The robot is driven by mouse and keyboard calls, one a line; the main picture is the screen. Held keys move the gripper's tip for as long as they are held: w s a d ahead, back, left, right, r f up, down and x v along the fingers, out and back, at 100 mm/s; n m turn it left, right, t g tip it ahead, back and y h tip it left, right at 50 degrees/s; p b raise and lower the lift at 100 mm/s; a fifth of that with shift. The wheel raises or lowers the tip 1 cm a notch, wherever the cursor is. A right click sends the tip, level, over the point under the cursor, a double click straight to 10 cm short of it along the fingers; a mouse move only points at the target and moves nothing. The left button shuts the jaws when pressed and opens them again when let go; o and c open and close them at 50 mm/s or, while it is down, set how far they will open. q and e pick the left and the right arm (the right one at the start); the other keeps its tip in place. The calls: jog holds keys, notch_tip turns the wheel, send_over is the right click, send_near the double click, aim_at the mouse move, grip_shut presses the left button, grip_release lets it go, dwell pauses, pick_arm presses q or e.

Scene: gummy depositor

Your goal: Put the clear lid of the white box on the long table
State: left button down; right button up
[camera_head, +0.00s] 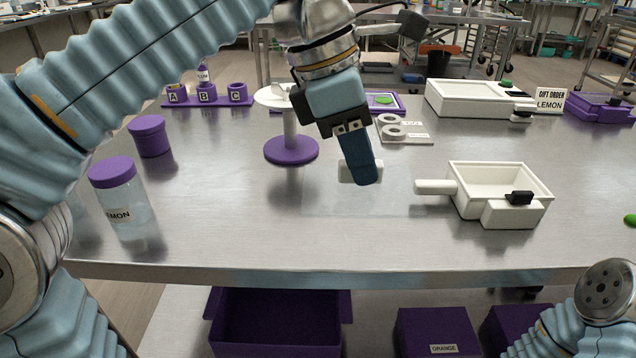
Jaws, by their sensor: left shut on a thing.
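The white box (465,207) stands on the long table (330,225) right of centre. Its top is open, with a white handle on its left and a black piece at its front right. My left gripper (362,172) points down over the middle of the table, left of the box. It is shut on a small white piece (347,174) that shows behind the fingertips, seemingly the grip of the clear lid. My right gripper is out of view.
A lemon jar (127,205) and purple tub (150,136) stand at left, a purple-based stand (291,150) behind my gripper. A long white case (460,100) and lemon sign (549,100) are at the back right. Bare table lies before my gripper. Purple bins (275,325) sit below.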

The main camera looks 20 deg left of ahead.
pick_arm(q)
jog(key=w+a+f, duration=0.2)
jog(key=w, duration=0.1)
jog(key=w+a+f+b, duration=0.1)
jog(key=w+a+f, duration=0.1)
jog(key=w+f, duration=0.1)
jog(key=w+a+f, duration=0.2)
jog(key=w+f, duration=0.1)
jog(key=w, duration=0.1)
jog(key=shift+a, duration=0.1)
jog(key=shift+w+a+f+b, duration=0.15)
jog(key=shift+w+f+b, duration=0.2)
jog(key=shift+f, duration=0.1)
jog(key=f, duration=0.2)
jog(key=f+b, duration=0.1)
jog(key=f, duration=0.1)
jog(key=shift+w+a, duration=0.2)
jog(key=shift+w, duration=0.05)
jog(key=shift+r, duration=0.1)
jog(key=c, duration=1.1)
grip_release()
jog(key=shift+o, duration=0.2)
jog(key=p+v, duration=0.4)
jog(key=v, duration=0.8)
